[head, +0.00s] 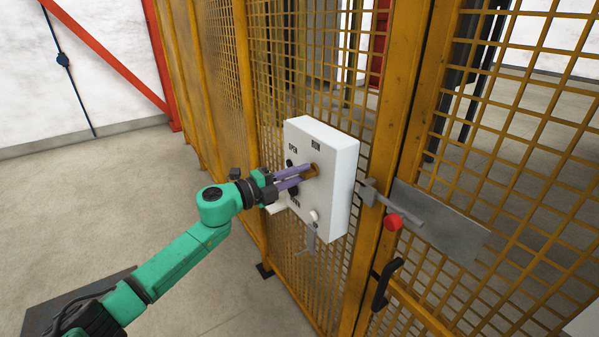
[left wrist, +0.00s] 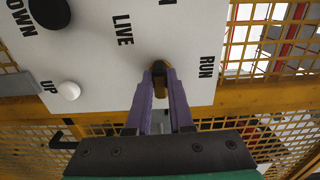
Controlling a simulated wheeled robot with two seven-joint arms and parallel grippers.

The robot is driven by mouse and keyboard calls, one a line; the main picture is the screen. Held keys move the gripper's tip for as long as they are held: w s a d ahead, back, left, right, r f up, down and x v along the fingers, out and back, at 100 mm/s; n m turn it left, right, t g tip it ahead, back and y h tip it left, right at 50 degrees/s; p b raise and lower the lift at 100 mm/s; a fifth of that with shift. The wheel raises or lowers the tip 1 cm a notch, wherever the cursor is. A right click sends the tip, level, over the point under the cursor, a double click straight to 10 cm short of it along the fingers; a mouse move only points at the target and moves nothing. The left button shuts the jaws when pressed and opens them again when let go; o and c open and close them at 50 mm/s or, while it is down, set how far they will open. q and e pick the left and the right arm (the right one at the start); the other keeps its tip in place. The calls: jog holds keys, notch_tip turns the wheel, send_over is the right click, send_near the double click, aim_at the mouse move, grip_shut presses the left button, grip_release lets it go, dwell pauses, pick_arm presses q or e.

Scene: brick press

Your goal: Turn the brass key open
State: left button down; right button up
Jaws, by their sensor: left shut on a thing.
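The brass key (head: 313,170) sits in the face of a white control box (head: 343,185) on the yellow mesh fence. My left gripper (head: 304,174) has its two purple fingers closed on the key from the front left. The left wrist view shows the key (left wrist: 160,86) between the fingertips (left wrist: 160,80), against the white panel (left wrist: 110,60). The words LIVE and RUN are printed near it. The fingers partly hide the key, and I cannot tell exactly which mark it points to. My right gripper is not in view.
The box also carries dark knobs (head: 294,190) and a white knob (head: 314,216). Right of it are a yellow post (head: 399,100), a gate latch with a red knob (head: 393,221) and a black handle (head: 385,285). The floor at the left is largely clear.

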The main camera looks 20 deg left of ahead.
pick_arm(q)
jog(key=c, duration=0.8)
grip_release()
jog(key=shift+a+f, duration=0.1)
jog(key=b+v, duration=0.7)
jog(key=v, duration=0.7)
jog(key=shift+s+b, duration=0.3)
jog(key=shift+a, duration=0.15)
